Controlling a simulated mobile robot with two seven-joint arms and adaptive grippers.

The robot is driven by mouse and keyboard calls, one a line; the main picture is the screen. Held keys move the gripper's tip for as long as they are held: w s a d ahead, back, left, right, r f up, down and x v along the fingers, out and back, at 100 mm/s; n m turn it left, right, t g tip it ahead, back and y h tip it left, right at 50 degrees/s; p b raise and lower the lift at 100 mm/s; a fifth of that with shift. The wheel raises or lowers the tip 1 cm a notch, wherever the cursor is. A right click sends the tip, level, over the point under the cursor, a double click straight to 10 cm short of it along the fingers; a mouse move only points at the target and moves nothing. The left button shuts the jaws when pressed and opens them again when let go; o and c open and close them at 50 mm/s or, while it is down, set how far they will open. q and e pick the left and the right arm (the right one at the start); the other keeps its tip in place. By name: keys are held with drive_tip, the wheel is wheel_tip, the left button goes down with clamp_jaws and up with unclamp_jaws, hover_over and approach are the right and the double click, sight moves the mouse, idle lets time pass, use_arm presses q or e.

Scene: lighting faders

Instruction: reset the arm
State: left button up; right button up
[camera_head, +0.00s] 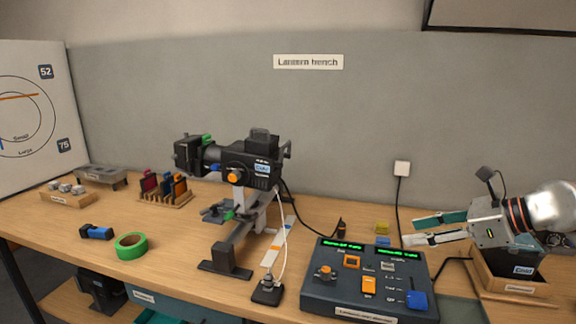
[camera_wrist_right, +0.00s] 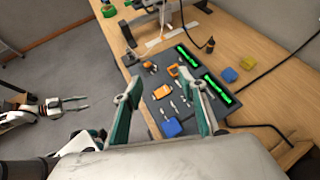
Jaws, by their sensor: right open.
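My right gripper (camera_head: 411,231) is open and empty in the head view, in from the right, with its two green-and-grey fingers apart. It hangs over the right back corner of the dark lighting console (camera_head: 335,292), clear of it. In the right wrist view the fingers of my right gripper (camera_wrist_right: 163,86) spread with the console (camera_wrist_right: 150,75) beyond and between them. The console has an orange key (camera_head: 368,286), a blue fader knob (camera_head: 416,300) and green lit displays. My left gripper (camera_wrist_right: 78,104) shows small in the wrist view, away from the bench, its fingers apart. It is not in the head view.
A black lantern (camera_head: 250,170) on a stand is left of the console. A dark bin in a wooden tray (camera_head: 512,288) stands under my right wrist. Yellow (camera_head: 382,227) and blue (camera_head: 382,241) blocks lie behind the console. Green tape (camera_head: 131,246) lies at left. Cables cross the bench.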

drive_tip(key=s+a+f+m+t+y+b, duration=0.2)
drive_tip(key=s+a+f+m+y, duration=0.15)
drive_tip(key=a+f+m, duration=0.3)
drive_tip(key=s+a+f+m+t+y+b, duration=0.1)
drive_tip(key=s+a+f+m+y, duration=0.25)
drive_tip(key=a+f+m, duration=0.35)
drive_tip(key=s+d+f+m+t+h+b, duration=0.1)
drive_tip(key=s+d+f+m+t+h, duration=0.3)
drive_tip(key=f+m, duration=0.6)
drive_tip(key=d+f+m+t+h+b, duration=0.1)
drive_tip(key=f+m+h, duration=0.5)
drive_tip(key=f+m, duration=0.4)
use_arm(q)
wheel_tip(320, 180, down, 8)
drive_tip(key=s+b, duration=0.1)
drive_tip(key=shift+s+r, duration=0.15)
drive_tip(key=shift+s, duration=0.25)
use_arm(e)
drive_tip(key=s+f+m+g+h, duration=0.3)
drive_tip(key=s+f+m, duration=0.6)
drive_tip(key=s+f, duration=0.7)
wheel_tip(320, 180, down, 2)
drive_tip(key=shift+f+g, duration=0.1)
drive_tip(key=shift+g, duration=1)
